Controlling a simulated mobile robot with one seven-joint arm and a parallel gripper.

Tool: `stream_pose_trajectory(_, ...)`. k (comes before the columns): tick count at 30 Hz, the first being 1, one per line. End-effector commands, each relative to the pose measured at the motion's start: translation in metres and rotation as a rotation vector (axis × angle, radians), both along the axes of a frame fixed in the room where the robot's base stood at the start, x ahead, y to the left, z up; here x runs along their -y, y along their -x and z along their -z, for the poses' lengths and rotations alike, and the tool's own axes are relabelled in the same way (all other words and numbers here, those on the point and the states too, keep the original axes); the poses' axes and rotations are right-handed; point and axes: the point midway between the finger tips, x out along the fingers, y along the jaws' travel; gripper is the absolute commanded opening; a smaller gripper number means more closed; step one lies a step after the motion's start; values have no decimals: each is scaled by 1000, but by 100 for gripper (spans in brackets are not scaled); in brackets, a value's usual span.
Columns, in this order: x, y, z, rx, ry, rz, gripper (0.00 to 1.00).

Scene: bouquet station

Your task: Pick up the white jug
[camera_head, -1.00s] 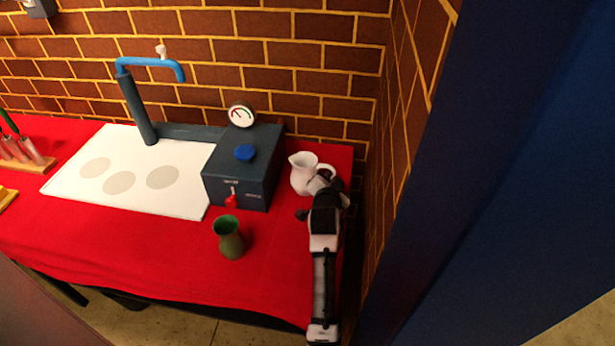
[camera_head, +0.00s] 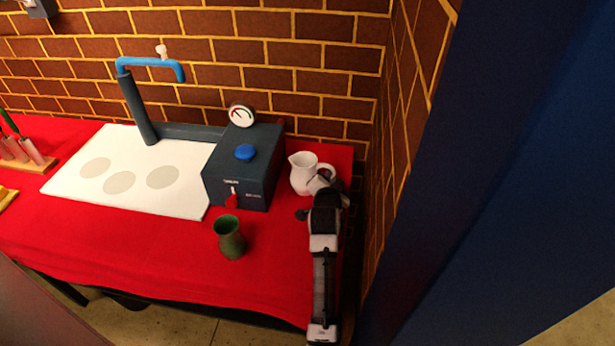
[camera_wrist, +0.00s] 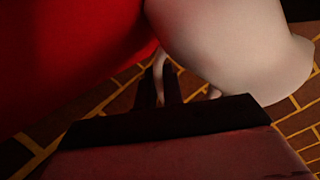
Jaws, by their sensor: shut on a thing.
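The white jug (camera_head: 302,174) stands upright at the back right of the red-covered table, beside the dark blue box. In the wrist view its white body (camera_wrist: 235,40) fills the upper right. My gripper (camera_head: 322,180) reaches it from the front right, at its handle side. In the wrist view the dark fingers of my gripper (camera_wrist: 168,88) are closed around a thin white strip, the jug's handle (camera_wrist: 158,75). My gripper hides part of the handle in the head view.
The dark blue box (camera_head: 238,180) with a gauge and red tap stands left of the jug. A green vase (camera_head: 229,238) stands in front of the box. A white board (camera_head: 130,185) lies further left. The brick wall (camera_head: 395,150) is close on the right.

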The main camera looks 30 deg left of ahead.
Motion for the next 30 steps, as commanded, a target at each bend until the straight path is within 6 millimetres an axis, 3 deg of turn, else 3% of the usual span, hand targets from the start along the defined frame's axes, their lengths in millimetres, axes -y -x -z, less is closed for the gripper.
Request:
stream_pose_trajectory(20, 2, -1, 1, -2, 4, 3, 0)
stream_pose_trajectory(30, 1, -1, -15, 2, 0, 2, 0)
